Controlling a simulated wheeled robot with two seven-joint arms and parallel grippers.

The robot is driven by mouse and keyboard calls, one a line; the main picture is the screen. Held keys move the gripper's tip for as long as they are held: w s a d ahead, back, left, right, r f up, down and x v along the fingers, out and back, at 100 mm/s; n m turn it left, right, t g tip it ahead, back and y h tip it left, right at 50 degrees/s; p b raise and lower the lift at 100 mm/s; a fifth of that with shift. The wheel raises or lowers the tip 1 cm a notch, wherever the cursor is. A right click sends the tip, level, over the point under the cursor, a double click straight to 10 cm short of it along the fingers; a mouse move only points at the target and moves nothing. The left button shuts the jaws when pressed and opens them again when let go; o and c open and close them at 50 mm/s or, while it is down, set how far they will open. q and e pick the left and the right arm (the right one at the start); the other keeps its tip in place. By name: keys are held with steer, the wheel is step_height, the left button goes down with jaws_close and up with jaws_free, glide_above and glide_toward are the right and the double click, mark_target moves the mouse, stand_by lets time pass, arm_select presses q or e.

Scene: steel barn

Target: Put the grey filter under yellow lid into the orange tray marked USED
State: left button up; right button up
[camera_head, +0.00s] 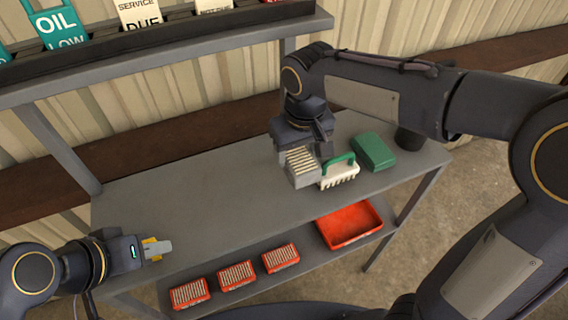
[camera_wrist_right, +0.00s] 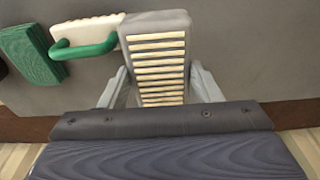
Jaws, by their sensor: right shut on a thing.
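A grey filter with cream pleats (camera_head: 302,165) is between the fingers of my right gripper (camera_head: 305,148), at the right part of the bench top. The right wrist view also shows the filter (camera_wrist_right: 156,62) with a finger on each side of it; my right gripper (camera_wrist_right: 158,92) is shut on it. I cannot tell whether the filter touches the bench. An orange-red tray (camera_head: 348,240), empty, is on the lower shelf at the right; no USED marking is readable. No yellow lid is recognisable. My left gripper (camera_head: 160,249) is at the bench's left front; its finger gap is unclear.
A white brush with a green handle (camera_head: 341,176) stands right beside the filter, with a green block (camera_head: 373,151) beyond. Three small red trays of pleated filters (camera_head: 236,274) line the lower shelf. An upper shelf (camera_head: 170,48) holds signs. The bench's left and middle (camera_head: 190,205) are clear.

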mark_target(288, 154)
steer(key=shift+w+a+f, duration=0.2)
steer(key=shift+a+f, duration=0.3)
steer(key=shift+f, duration=0.15)
steer(key=shift+w+a+f, duration=0.15)
steer(key=shift+a+f, duration=0.35)
steer(key=shift+f, duration=0.1)
steer(key=shift+w+a+f, duration=0.1)
steer(key=shift+a+f, duration=0.1)
steer(key=shift+f, duration=0.8)
steer(key=shift+a+f, duration=0.15)
steer(key=shift+f, duration=0.85)
steer(key=shift+f, duration=0.1)
steer(key=o, duration=1)
steer(key=r, duration=0.4)
steer(key=s+r, duration=0.1)
steer(key=r, duration=0.7)
steer(key=shift+s+d+r, duration=0.1)
steer(key=shift+s+d, duration=0.1)
